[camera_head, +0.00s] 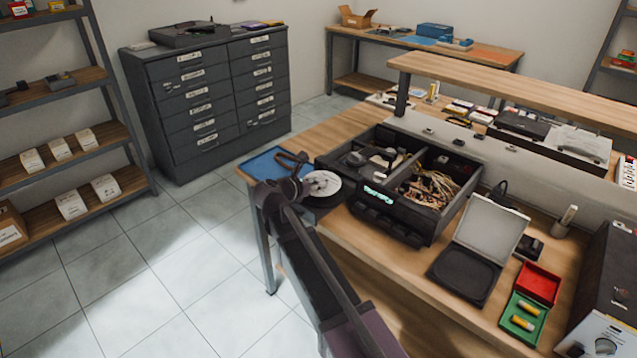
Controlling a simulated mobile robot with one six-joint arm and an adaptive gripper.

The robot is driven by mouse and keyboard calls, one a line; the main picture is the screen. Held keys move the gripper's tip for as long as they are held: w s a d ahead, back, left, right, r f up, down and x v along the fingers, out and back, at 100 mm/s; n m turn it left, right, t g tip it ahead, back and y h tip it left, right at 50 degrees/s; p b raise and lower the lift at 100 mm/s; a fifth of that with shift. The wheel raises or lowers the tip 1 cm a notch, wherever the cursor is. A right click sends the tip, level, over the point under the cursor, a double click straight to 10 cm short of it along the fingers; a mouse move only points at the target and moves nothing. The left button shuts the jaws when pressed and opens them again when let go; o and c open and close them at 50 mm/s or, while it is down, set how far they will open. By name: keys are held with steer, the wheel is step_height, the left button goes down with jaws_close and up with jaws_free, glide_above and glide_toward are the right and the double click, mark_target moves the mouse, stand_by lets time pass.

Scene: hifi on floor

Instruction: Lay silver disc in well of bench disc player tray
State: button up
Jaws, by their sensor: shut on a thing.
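The silver disc (323,183) is at the left end of the bench, pale and round with a small centre mark. My gripper (304,184) is shut on the disc's left edge. A dark flat surface (327,201) shows just below the disc; I cannot tell whether the disc touches it or is above it. A black open-topped unit with a green display (378,195) stands right of the disc, with parts and tangled wires inside. It looks like the bench disc player. Its tray well is not clearly visible; my gripper and the disc cover part of that area.
A blue mat (268,163) lies at the bench's left corner. A dark square case (463,275) with its grey lid raised, a red box (538,283) and a green box (523,318) stand to the right. A raised shelf (520,90) runs along the back.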

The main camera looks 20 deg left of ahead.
steer(key=shift+s+d+f, duration=0.6)
steer(key=shift+d+f, duration=0.1)
steer(key=shift+f, duration=0.1)
steer(key=o, duration=1.1)
steer(key=shift+c, duration=0.2)
steer(key=shift+w+r, duration=0.1)
steer(key=shift+r, duration=0.05)
steer(key=r+p, duration=0.1)
steer(key=w+a+p, duration=0.1)
steer(key=p, duration=0.1)
steer(key=shift+r+g, duration=0.3)
steer(key=shift+r, duration=0.05)
steer(key=shift+w+a+r+p, duration=0.1)
steer(key=shift+w+r+p, duration=0.05)
steer(key=shift+r+p, duration=1.1)
steer(key=shift+w+a+r+p, duration=0.1)
steer(key=shift+r+p, duration=1)
steer(key=shift+r, duration=0.15)
steer(key=shift+s+f, duration=0.1)
